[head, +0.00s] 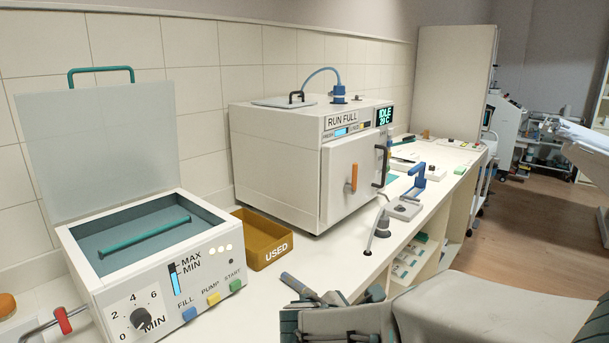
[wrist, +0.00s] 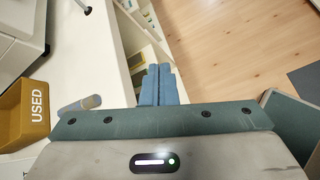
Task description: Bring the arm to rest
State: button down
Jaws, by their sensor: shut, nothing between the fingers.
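My gripper (wrist: 158,70) shows in the wrist view with its two blue-grey fingers together and nothing between them. The fingers are in front of the open shelves under the white counter, beside the counter's edge. In the head view my grey arm fills the bottom right, close to the counter's front edge. The fingers are hard to make out there.
A grey cylinder (wrist: 80,103) lies on the counter left of my fingers. The USED bin (head: 266,247) stands between the tank with the raised lid (head: 150,280) and the white autoclave (head: 275,165). Wooden floor (head: 520,235) is open to the right.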

jog(key=s+d+r+m+g+y+p, duration=0.2)
jog(key=s+m, duration=0.4)
jog(key=m, duration=0.5)
jog(key=s+d+r+m+g+y+p, duration=0.1)
jog(key=s+d+m+g+y+p, duration=0.1)
jog(key=s+m, duration=0.5)
jog(key=m+g+y, duration=0.1)
jog(key=m+y, duration=0.1)
jog(key=m, duration=0.3)
jog(key=shift+s+d+r+y, duration=0.3)
jog(key=shift+r, duration=0.1)
jog(key=shift+a, duration=0.1)
